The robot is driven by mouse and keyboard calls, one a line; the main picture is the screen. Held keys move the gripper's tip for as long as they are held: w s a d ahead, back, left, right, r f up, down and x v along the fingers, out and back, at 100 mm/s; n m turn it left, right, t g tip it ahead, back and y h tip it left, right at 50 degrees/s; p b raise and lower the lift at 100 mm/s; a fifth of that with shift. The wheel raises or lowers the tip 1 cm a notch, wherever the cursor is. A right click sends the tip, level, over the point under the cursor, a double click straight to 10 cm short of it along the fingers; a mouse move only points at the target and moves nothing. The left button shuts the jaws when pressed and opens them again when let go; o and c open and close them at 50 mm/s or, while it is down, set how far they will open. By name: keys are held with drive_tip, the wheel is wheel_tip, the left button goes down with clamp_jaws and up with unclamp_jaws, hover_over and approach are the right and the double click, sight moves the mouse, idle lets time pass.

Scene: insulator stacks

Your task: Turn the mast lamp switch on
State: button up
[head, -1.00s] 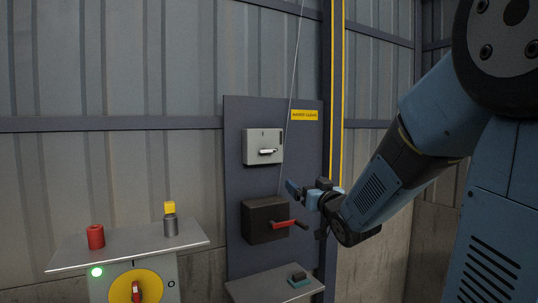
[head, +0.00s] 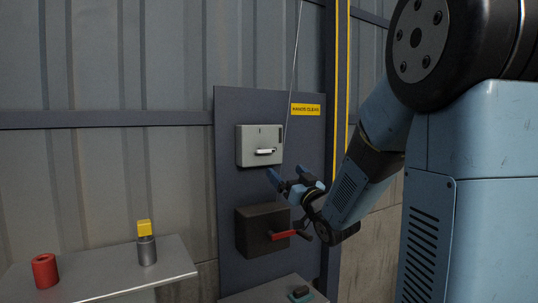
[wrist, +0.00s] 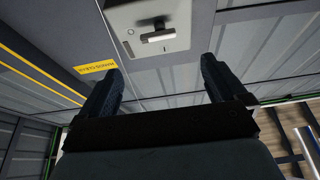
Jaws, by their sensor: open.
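A light grey switch box (head: 259,146) with a white handle (head: 265,151) is fixed to the dark panel. The handle lies about level in the head view. In the wrist view the box (wrist: 180,12) and its handle (wrist: 158,36) show at top centre, beyond the fingers. My gripper (head: 288,175) is open and empty, below and slightly right of the box in the head view. Its fingers (wrist: 160,68) stand apart on either side of the handle's line in the wrist view, not touching it. No lettering naming the mast lamp is readable.
Below the grey box is a black box (head: 258,231) with a red lever (head: 288,234), close under my gripper. A thin cable (head: 291,90) runs down past the panel. A yellow sign (head: 306,109) is at upper right. A shelf (head: 110,277) holds a red cylinder (head: 45,270) and a grey cylinder (head: 147,250).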

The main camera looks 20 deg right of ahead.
sight(267, 151)
drive_tip(key=x, duration=1.2)
drive_tip(key=shift+d+r, duration=0.1)
drive_tip(key=shift+r, duration=0.05)
drive_tip(key=c, duration=1.1)
